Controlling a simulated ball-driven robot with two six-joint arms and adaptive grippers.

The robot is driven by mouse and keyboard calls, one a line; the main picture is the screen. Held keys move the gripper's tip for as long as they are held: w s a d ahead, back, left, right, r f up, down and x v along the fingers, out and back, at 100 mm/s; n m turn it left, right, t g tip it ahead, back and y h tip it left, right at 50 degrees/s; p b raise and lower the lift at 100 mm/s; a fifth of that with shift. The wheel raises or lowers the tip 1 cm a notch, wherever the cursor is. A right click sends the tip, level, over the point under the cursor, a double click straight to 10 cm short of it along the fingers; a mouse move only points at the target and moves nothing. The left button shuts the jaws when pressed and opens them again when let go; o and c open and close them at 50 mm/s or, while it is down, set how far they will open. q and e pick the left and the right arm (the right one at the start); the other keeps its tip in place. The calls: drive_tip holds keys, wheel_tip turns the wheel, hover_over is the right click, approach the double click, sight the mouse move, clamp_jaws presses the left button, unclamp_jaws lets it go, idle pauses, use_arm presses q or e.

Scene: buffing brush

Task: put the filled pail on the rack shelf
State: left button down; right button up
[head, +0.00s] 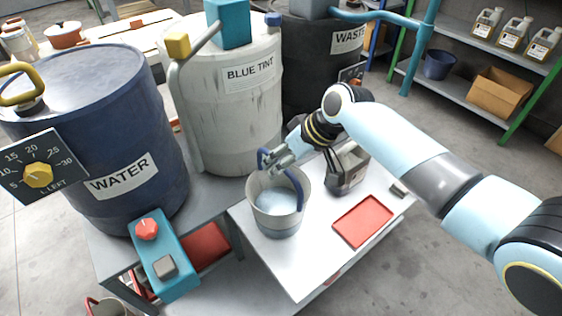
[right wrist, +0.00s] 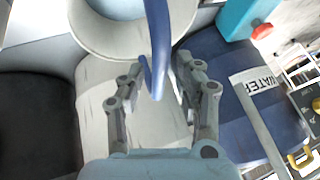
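The pail (head: 277,222) is pale grey with a blue handle (head: 298,187) and pale blue contents (head: 276,200). It stands upright on the white table, below the blue tint drum. My right gripper (head: 272,161) is at the top of the raised handle. In the right wrist view the handle (right wrist: 157,45) passes between the spread fingers of this gripper (right wrist: 160,80), with a gap showing on at least one side; the pail's rim (right wrist: 90,45) is beyond. The rack (head: 460,97) with grey shelves stands at the upper right. My left gripper is not in view.
Water (head: 100,120), blue tint (head: 235,110) and waste (head: 310,60) drums stand behind. The rack holds several jugs (head: 512,35), a cardboard box (head: 497,93) and a dark blue bucket (head: 439,65).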

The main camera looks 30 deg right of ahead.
drive_tip(key=p+v, duration=0.2)
drive_tip(key=v, duration=1)
drive_tip(key=s+d+f+m+g+h, duration=0.1)
drive_tip(key=s+d+f, duration=0.1)
drive_tip(key=s+f, duration=0.5)
drive_tip(key=s+d+f+m+h, duration=0.1)
drive_tip(key=s+d+f+h, duration=0.15)
drive_tip(key=f, duration=0.75)
drive_tip(key=s+d+f+m+g+h, duration=0.1)
drive_tip(key=s+d+f, duration=0.1)
drive_tip(key=s+f, duration=0.5)
drive_tip(key=s+a+f+g, duration=0.1)
drive_tip(key=s+f, duration=0.6)
drive_tip(key=s, duration=0.5)
drive_tip(key=s+a+f+n+g+b, duration=0.1)
drive_tip(key=s+a+f, duration=0.1)
drive_tip(key=s+f, duration=0.6)
drive_tip(key=shift+s+a+f+n+h+b, duration=0.2)
drive_tip(key=shift+s+f+n+h+b, duration=0.15)
drive_tip(key=shift+s, duration=1.7)
